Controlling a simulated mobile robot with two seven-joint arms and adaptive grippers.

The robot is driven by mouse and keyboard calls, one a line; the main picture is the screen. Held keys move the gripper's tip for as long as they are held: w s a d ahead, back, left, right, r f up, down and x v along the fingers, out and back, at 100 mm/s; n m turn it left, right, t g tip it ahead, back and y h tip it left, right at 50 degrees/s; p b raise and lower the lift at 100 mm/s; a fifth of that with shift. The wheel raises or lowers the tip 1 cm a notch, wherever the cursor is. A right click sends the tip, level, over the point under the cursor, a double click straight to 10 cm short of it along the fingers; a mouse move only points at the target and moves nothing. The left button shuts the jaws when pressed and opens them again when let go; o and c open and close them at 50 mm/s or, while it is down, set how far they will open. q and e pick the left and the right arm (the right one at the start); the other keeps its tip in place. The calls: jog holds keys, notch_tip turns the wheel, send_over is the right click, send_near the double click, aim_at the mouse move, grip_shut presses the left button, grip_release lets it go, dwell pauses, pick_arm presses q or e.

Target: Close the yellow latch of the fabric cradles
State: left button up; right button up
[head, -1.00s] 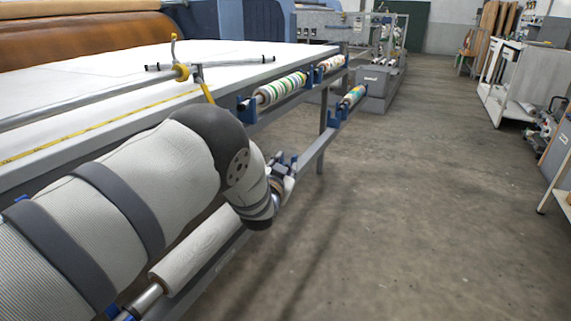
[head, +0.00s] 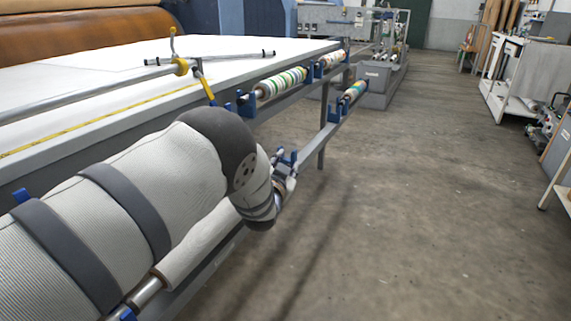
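A yellow lever (head: 204,86) hangs at the table's front edge, below a yellow collar (head: 180,67) on a long metal rod. I cannot tell if this lever is the cradle latch. Blue cradles (head: 246,103) along the front rail hold fabric rolls. Another blue cradle (head: 287,157) sits on the lower rail, just beyond my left wrist. My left gripper (head: 284,181) is at the lower rail close to this cradle, largely hidden behind my wrist. Its fingers do not show clearly, and contact cannot be judged. No yellow latch shows at this cradle. My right gripper is out of view.
A white roll (head: 200,247) lies on the lower rail under my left arm. Patterned rolls (head: 281,84) sit farther along. The white table (head: 110,95) fills the left.

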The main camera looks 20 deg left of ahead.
pick_arm(q)
jog(key=shift+s+a+f, duration=0.15)
jog(key=shift+f, duration=0.25)
jog(key=v, duration=1.2)
jog(key=shift+r, duration=0.4)
